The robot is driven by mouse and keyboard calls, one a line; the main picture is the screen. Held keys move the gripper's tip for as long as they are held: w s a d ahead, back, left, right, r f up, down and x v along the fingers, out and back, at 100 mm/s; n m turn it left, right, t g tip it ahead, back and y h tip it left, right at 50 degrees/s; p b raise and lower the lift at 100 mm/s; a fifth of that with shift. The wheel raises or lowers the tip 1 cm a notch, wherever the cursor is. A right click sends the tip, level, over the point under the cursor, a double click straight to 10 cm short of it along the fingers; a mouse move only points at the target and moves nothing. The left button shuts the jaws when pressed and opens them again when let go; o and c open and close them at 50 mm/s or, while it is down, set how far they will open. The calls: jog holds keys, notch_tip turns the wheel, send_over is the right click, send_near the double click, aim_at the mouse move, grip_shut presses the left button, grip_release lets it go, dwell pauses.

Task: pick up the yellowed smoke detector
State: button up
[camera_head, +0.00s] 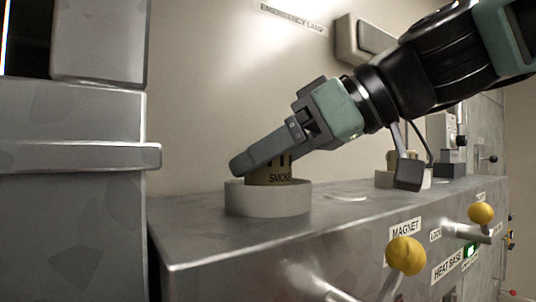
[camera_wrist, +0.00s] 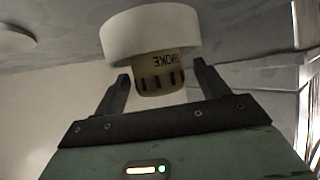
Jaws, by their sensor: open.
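The yellowed smoke detector (camera_head: 268,178), a tan slotted cylinder marked SMOKE, sits upright in a white ring (camera_head: 268,203) on the metal cabinet top. My gripper (camera_head: 240,165) reaches down to it from the upper right, and a finger hides its upper part in the head view. In the wrist view the detector (camera_wrist: 160,80) lies between the two spread fingers of my gripper (camera_wrist: 161,75), with a visible gap on each side. The white ring (camera_wrist: 150,33) shows beyond the fingertips. My gripper is open.
A second tan piece (camera_head: 392,158) stands in another white ring farther back. A flat white disc (camera_head: 348,196) lies between. Yellow knobs (camera_head: 405,255) stick out from the cabinet front. A tall metal cabinet (camera_head: 75,200) stands at the left, and a wall lamp (camera_head: 362,38) is above.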

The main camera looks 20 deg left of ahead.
jog(key=shift+a+f, duration=0.15)
jog(key=shift+a, duration=0.15)
jog(key=c, duration=1.1)
jog(key=shift+w, duration=0.1)
